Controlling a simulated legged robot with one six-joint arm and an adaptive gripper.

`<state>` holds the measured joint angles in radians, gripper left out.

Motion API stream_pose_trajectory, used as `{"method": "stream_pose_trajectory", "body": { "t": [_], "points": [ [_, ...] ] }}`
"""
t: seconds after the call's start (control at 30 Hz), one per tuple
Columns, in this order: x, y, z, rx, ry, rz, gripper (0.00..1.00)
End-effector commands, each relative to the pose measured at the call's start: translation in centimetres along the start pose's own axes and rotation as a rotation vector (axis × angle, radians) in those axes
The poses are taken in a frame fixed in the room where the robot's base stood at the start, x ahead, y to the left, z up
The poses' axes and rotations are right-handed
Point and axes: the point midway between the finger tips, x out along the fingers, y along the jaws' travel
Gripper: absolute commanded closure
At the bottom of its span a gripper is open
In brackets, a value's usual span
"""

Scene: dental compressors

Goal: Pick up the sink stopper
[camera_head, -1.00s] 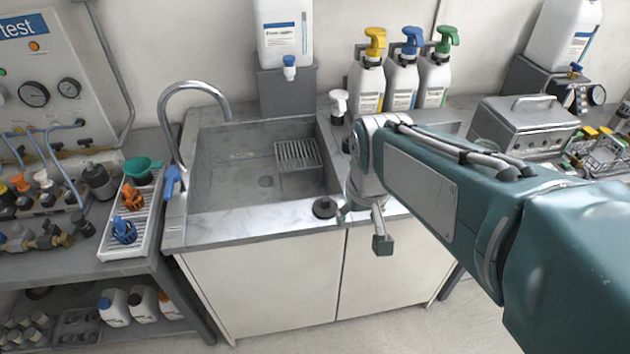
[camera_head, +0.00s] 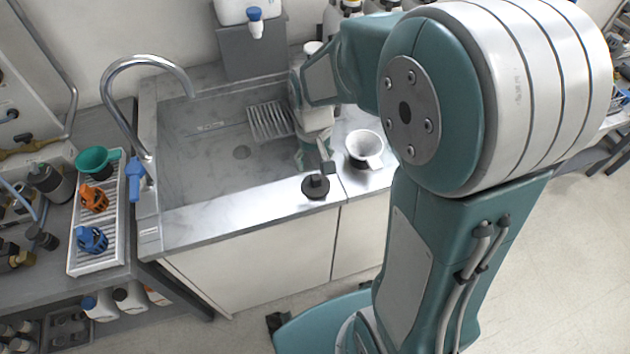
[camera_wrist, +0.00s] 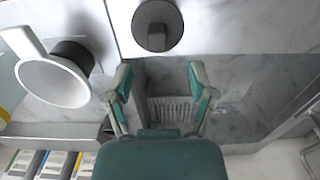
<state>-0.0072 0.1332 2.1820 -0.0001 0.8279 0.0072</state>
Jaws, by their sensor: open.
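The sink stopper (camera_head: 316,187) is a round dark disc with a raised knob. It sits on the front rim of the sink, near the rim's right end. It also shows in the wrist view (camera_wrist: 157,25) at the top, beyond my fingertips. My gripper (camera_wrist: 160,80) is open and empty, its two teal fingers apart, with the stopper clear of them. In the head view my gripper (camera_head: 318,160) hangs over the sink's right edge, just behind the stopper, and is partly hidden by my wrist.
The sink basin (camera_head: 200,160) holds a ribbed rack (camera_head: 270,122). A curved tap (camera_head: 125,62) rises at left, beside a tray (camera_head: 118,225).

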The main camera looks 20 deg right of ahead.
Motion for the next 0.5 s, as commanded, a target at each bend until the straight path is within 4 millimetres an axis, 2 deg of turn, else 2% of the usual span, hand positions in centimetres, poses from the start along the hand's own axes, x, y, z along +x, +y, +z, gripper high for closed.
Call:
{"method": "stream_pose_trajectory", "body": {
  "t": [0.17,0.4,0.5],
  "points": [
    [1.5,0.1,0.2,0.0,-0.002,0.0,0.29],
    [5.1,0.3,0.5,0.0,-0.002,0.0,0.29],
    [5.7,0.3,0.5,0.0,0.0,0.0,0.29]
  ]
}}
